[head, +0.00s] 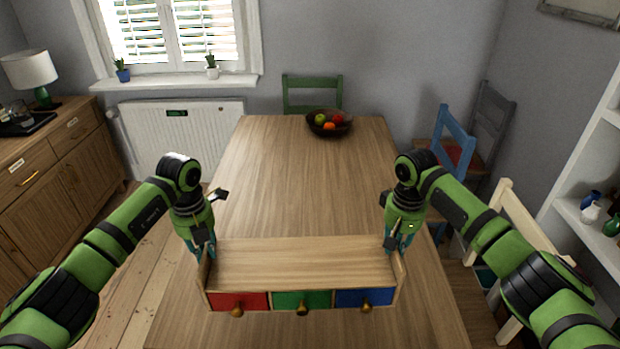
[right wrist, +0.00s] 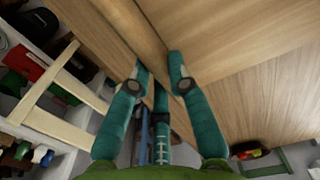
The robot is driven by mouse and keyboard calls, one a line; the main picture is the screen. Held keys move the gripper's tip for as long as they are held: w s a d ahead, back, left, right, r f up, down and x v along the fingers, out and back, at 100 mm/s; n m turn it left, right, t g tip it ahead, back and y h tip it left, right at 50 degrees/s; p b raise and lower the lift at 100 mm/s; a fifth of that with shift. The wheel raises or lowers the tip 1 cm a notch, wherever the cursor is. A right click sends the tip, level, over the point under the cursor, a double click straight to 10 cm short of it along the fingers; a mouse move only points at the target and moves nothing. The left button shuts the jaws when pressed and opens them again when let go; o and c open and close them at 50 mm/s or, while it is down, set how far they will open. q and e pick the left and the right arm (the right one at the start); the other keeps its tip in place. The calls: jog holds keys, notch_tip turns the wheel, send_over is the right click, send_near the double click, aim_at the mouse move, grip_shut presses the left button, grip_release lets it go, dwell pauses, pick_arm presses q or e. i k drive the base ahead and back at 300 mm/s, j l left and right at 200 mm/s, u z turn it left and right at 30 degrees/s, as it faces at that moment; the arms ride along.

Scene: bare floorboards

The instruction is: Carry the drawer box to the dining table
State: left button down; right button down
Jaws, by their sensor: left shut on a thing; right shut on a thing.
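The drawer box (head: 305,262) is a wooden box with a flat top, raised side panels and red, green and blue drawer fronts with round knobs. It is level over the near part of the wooden dining table (head: 310,175). I cannot tell whether its underside touches the tabletop. My left gripper (head: 203,256) is shut on its left side panel. My right gripper (head: 393,248) is shut on its right side panel. In the right wrist view, the teal fingers of my right gripper (right wrist: 160,82) straddle a wooden panel edge. The drawers look closed.
A dark fruit bowl (head: 329,123) stands at the table's far end. A green chair (head: 312,92) is behind it; blue (head: 453,140) and cream (head: 515,225) chairs line the right side. A sideboard (head: 50,160) stands left. The table's middle is clear.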

aim_at(310, 227)
jog(key=i+z, duration=0.1)
jog(key=i, duration=0.85)
